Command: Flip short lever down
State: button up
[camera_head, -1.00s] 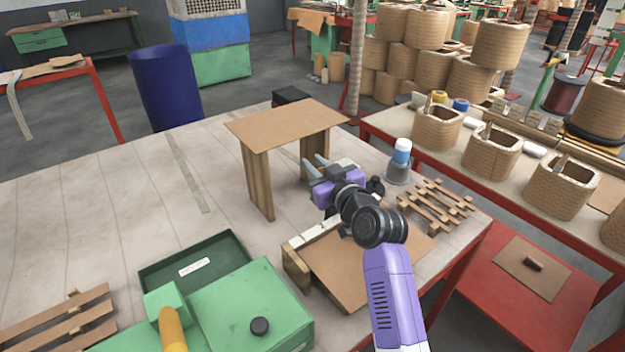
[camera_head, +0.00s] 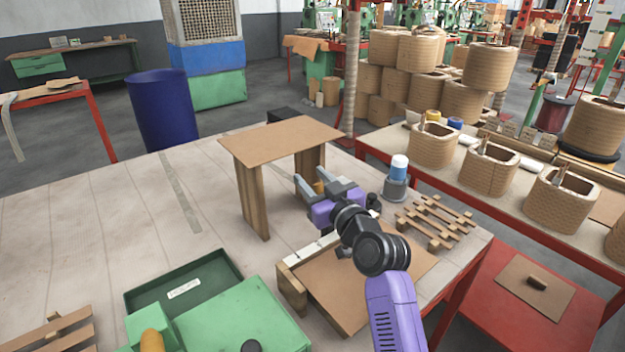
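My gripper (camera_head: 318,184), grey-fingered on a purple wrist, is just to the right of a small wooden stand (camera_head: 282,142) on the workbench. Its two fingers are apart and point away from me toward the stand. A small yellow-orange thing (camera_head: 319,187) shows between or behind the fingers; I cannot tell what it is or whether they touch it. At the bottom left, a green metal box (camera_head: 225,310) bears an orange-yellow handle (camera_head: 152,341), cut off by the frame edge, and a black knob (camera_head: 252,346). I cannot make out for sure which part is the short lever.
A wooden frame with a brown board (camera_head: 340,290) lies under my arm. A white-capped container (camera_head: 397,170) and a slatted wooden rack (camera_head: 436,221) stand to the right. Wound coils (camera_head: 490,167) stand on the table beyond. The bench left of the stand is mostly clear.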

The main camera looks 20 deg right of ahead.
aim_at(321, 189)
jog(key=shift+s+d+f, duration=0.1)
jog(key=shift+s+d, duration=0.05)
jog(key=shift+s, duration=1.15)
jog(key=shift+s+d+r, duration=0.1)
jog(key=shift+s+d, duration=0.1)
jog(key=shift+s, duration=1.1)
jog(key=shift+s+d+f, duration=0.1)
jog(key=shift+s+d, duration=0.05)
jog(key=shift+s, duration=1.15)
